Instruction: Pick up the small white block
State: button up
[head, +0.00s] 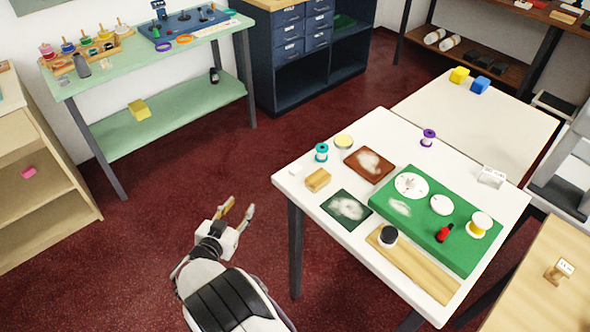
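A small white block (295,169) appears to sit near the left corner of the white table (330,147), faint against the white top. A larger white box-like piece (491,177) stands near the table's right side. My gripper (240,207) is left of the table, above the dark red floor in the picture. Its two fingers are apart with nothing between them. It is clear of the table and of both white pieces.
Near the block are a tan wooden block (317,180), a teal spool (321,152) and a yellow-topped round tin (343,141). A green board (465,252) with white discs covers much of the table. Floor (200,150) around my gripper is clear.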

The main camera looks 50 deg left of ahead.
jog(key=w+d+r+m+t+h, duration=0.3)
jog(key=w+r, duration=0.1)
jog(key=r, duration=0.2)
jog(key=t+h, duration=0.2)
send_near(295, 168)
jog(key=s, duration=0.2)
jog(key=shift+d+f+m, duration=0.1)
jog(key=shift+f+m, duration=0.2)
jog(key=shift+w, duration=0.2)
jog(key=shift+w+a, duration=0.15)
jog(key=shift+w, duration=0.95)
jog(key=shift+w+a, duration=0.2)
jog(key=shift+w, duration=0.85)
jog(key=shift+w+a, duration=0.15)
jog(key=shift+w, duration=0.95)
jog(key=shift+w+a+r, duration=0.1)
jog(key=shift+w+a, duration=0.1)
jog(key=shift+w, duration=1.05)
jog(key=shift+w+a+r, duration=0.1)
jog(key=shift+w+a, duration=0.15)
jog(key=shift+w, duration=1.05)
jog(key=c, duration=0.9)
